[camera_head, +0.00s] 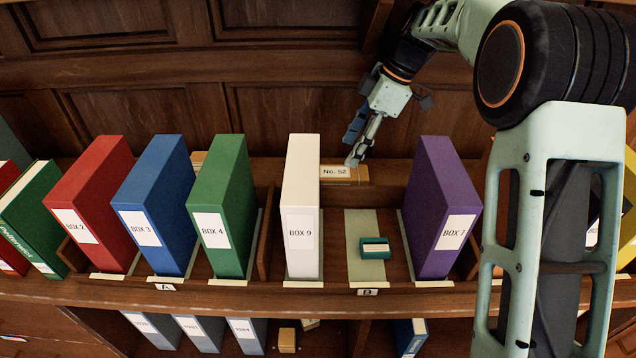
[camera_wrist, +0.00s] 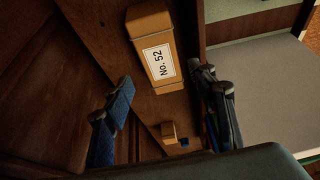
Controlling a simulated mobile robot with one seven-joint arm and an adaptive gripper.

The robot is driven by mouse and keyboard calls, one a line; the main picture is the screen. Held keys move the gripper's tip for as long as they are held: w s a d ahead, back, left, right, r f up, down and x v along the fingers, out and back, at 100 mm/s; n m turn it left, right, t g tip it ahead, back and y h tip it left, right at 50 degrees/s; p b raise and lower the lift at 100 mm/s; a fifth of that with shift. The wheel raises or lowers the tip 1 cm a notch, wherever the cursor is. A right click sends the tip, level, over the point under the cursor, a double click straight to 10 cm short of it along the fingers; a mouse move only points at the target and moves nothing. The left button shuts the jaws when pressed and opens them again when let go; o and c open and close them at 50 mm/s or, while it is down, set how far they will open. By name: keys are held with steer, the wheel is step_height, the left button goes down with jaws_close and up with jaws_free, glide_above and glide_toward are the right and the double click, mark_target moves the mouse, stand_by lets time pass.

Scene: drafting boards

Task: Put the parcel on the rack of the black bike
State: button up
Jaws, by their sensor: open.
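No bike or bike rack shows in either view. A small brown box labelled No. 52 (camera_head: 350,173) lies at the back of the shelf, partly hidden behind the white BOX 9 file. In the wrist view the same brown box (camera_wrist: 151,28) shows between and beyond the finger lines; I cannot tell whether it is the parcel. My gripper (camera_head: 357,143) is open and empty, above and near that box, in front of the back panel. In the wrist view my gripper (camera_wrist: 168,112) has its fingers wide apart, with nothing between the tips.
Red (camera_head: 100,200), blue (camera_head: 155,200), green (camera_head: 220,200), white (camera_head: 301,200) and purple (camera_head: 441,200) files stand upright on the shelf (camera_head: 230,294). A small teal box (camera_head: 375,248) lies in the gap between white and purple. Wooden panels close the back.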

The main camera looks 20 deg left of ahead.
mark_target(337, 172)
steer(key=x, duration=1)
steer(key=shift+f, duration=0.1)
steer(key=shift+c, duration=0.4)
jaws_close()
step_height(337, 172, up, 10)
steer(key=shift+r, duration=0.1)
stand_by(0.4)
